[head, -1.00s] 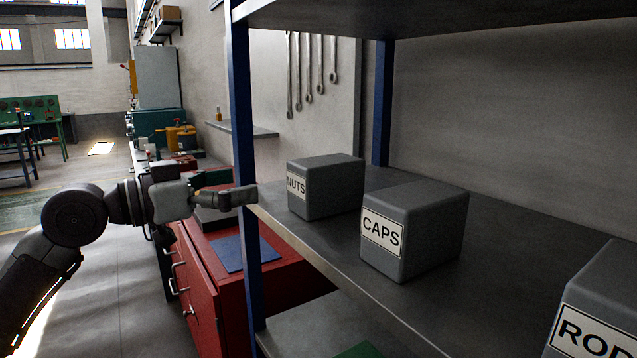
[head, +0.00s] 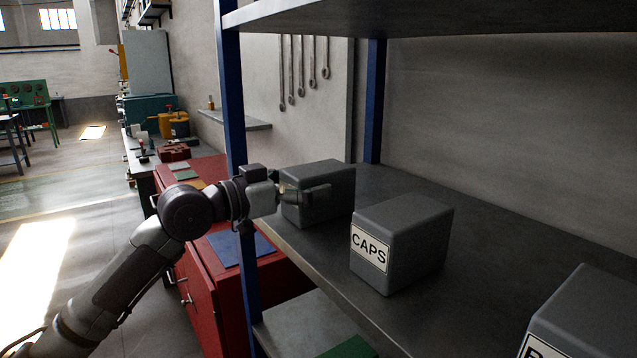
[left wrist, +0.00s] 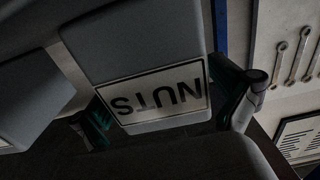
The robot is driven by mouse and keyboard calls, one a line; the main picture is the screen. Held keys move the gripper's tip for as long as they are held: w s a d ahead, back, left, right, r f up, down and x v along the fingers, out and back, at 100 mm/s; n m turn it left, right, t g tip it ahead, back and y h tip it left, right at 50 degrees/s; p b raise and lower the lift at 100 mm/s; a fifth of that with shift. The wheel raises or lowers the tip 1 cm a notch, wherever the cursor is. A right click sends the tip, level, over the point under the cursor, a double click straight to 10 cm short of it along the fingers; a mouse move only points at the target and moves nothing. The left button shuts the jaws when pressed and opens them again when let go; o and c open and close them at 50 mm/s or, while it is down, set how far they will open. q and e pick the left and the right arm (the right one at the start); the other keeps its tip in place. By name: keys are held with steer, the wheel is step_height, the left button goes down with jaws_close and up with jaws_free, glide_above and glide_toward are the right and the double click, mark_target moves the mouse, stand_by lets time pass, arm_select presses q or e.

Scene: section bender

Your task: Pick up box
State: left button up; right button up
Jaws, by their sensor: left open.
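The grey NUTS box (head: 327,178) stands on the shelf near the blue post, its label hidden behind my left gripper in the head view. My left gripper (head: 308,198) is at the front of this box, open. In the left wrist view the NUTS box (left wrist: 145,45) appears upside down, with its label between the two spread fingers (left wrist: 165,112). I cannot tell whether the fingers touch it. The grey CAPS box (head: 400,243) stands to the right on the same shelf. My right gripper is not in view.
A third grey box (head: 588,320) is at the lower right on the shelf (head: 480,300). A blue post (head: 233,110) rises close to my left arm, and an upper shelf (head: 430,18) spans above. A red cabinet (head: 205,300) stands below left.

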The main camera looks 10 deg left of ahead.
arm_select(q)
steer(key=shift+w+d, duration=0.15)
steer(key=shift+d, duration=0.05)
steer(key=shift+a, duration=0.15)
steer(key=shift+c, duration=1)
steer(key=c, duration=1)
steer(key=shift+r, duration=0.1)
steer(key=shift+c, duration=1.4)
